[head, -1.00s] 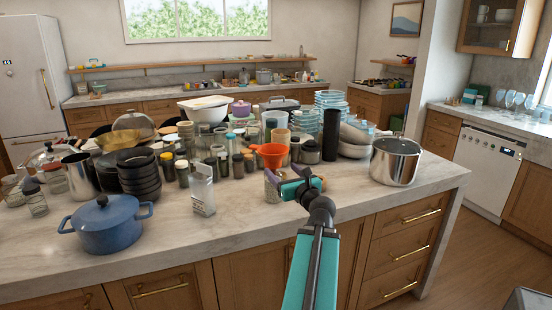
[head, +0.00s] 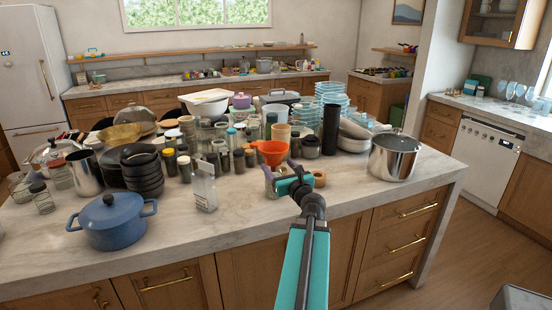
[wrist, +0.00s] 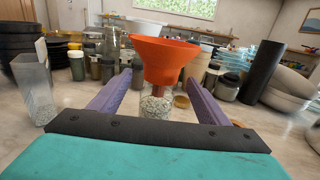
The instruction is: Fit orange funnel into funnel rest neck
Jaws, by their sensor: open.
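The orange funnel (head: 272,152) stands upright, wide cone up, among the clutter on the island. It also shows large in the wrist view (wrist: 165,60). Its spout points down at a clear glass jar of pale pebbles (wrist: 155,104), which may be the funnel rest; I cannot tell how deep the spout sits in its neck. My gripper (head: 292,184) is open at the front of the jar. In the wrist view its purple fingers (wrist: 158,82) lie left and right of the jar, below the funnel's cone, holding nothing. The jar's lower part is hidden by the gripper body.
A clear box-like container (head: 204,188) stands left of the jar, and a wooden ring (head: 319,178) lies to its right. Jars crowd behind. A steel pot (head: 394,157) stands right and a blue pot (head: 111,222) left. The island's front strip is mostly clear.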

